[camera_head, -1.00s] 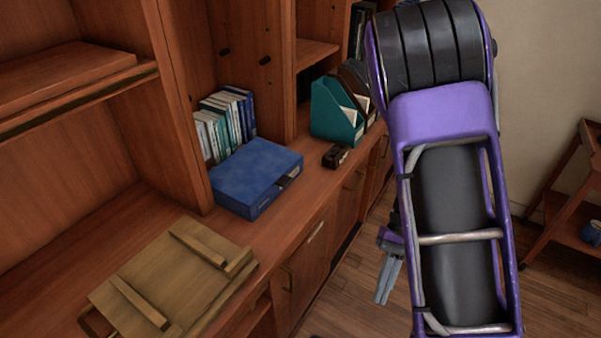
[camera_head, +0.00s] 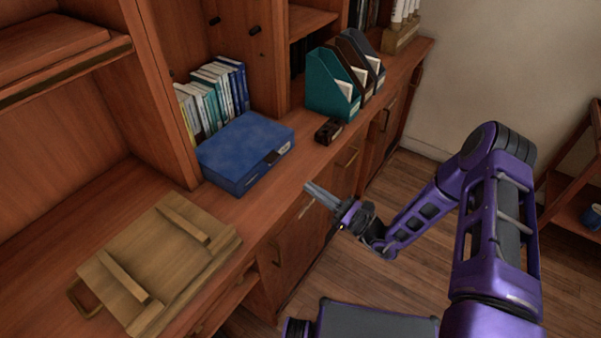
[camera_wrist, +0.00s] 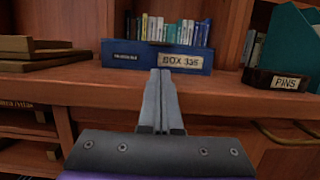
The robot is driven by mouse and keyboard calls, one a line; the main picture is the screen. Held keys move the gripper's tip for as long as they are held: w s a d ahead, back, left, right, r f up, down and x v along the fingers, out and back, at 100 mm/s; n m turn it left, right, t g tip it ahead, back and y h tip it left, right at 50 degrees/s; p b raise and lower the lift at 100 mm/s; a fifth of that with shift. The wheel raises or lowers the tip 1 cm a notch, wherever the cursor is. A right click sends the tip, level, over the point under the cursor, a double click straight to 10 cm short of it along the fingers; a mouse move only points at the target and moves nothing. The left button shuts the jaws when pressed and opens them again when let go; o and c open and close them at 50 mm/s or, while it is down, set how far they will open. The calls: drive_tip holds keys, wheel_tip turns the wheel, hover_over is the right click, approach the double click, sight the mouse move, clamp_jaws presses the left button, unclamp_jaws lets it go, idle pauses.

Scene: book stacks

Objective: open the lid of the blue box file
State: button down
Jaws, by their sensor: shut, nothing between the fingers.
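The blue box file (camera_head: 246,150) lies flat on the wooden counter with its lid shut. Its labelled front faces the counter's front edge. In the wrist view the box file (camera_wrist: 130,55) is straight ahead, with a label reading "BOX 335". My gripper (camera_head: 308,187) is shut and empty, in front of the counter edge and apart from the box, to its lower right. In the wrist view the closed fingertips (camera_wrist: 160,73) point at the box front and hide a little of it.
A wooden board with two battens (camera_head: 160,255) lies left of the box. Books (camera_head: 214,98) stand behind it. A small dark "PINS" box (camera_head: 328,131) and a teal magazine file (camera_head: 330,85) are to the right. Bare counter lies in front of the box.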

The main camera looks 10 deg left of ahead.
sight(285, 179)
drive_tip(key=x, duration=0.9)
drive_tip(key=shift+a, duration=0.4)
drive_tip(key=shift+w+r, duration=0.1)
